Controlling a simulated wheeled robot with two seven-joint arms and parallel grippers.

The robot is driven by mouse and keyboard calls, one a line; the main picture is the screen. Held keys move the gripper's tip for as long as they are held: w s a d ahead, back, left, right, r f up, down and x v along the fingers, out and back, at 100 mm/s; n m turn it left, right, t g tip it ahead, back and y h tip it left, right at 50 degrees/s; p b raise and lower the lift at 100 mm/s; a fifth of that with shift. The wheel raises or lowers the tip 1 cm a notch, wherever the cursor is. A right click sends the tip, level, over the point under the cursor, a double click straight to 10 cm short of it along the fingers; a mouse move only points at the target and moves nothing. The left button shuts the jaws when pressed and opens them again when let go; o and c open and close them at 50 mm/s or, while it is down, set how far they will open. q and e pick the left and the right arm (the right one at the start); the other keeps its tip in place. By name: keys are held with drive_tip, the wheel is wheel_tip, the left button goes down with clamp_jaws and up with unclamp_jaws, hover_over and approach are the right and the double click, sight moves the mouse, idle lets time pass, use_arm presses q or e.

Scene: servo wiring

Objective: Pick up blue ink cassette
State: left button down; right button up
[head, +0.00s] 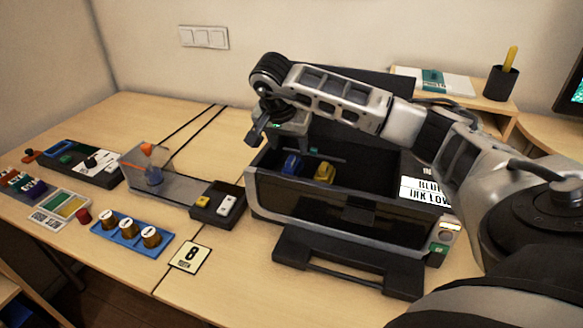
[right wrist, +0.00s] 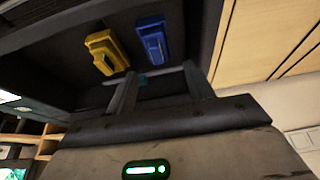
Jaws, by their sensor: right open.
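The blue ink cassette (head: 291,165) sits inside the open black printer (head: 325,212), towards the left of its bay. The yellow cassette (head: 325,172) sits just to its right. My right gripper (head: 277,142) is open and empty above the left part of the bay. In the right wrist view the blue cassette (right wrist: 153,40) lies beyond the spread fingers of the right gripper (right wrist: 160,72), apart from them, with the yellow cassette (right wrist: 105,52) to its left. My left gripper does not show.
The printer's raised lid (head: 350,85) stands behind my right arm. Left of the printer are a black switch box (head: 217,204), a blue tray with brown knobs (head: 132,232) and a number card (head: 190,257). A pen cup (head: 501,82) stands at the back right.

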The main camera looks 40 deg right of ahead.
sight(291, 157)
drive_tip(key=shift+s+x, duration=0.2)
drive_tip(key=shift+x, duration=2.45)
drive_tip(key=shift+a, duration=0.15)
drive_tip(key=c, duration=1.1)
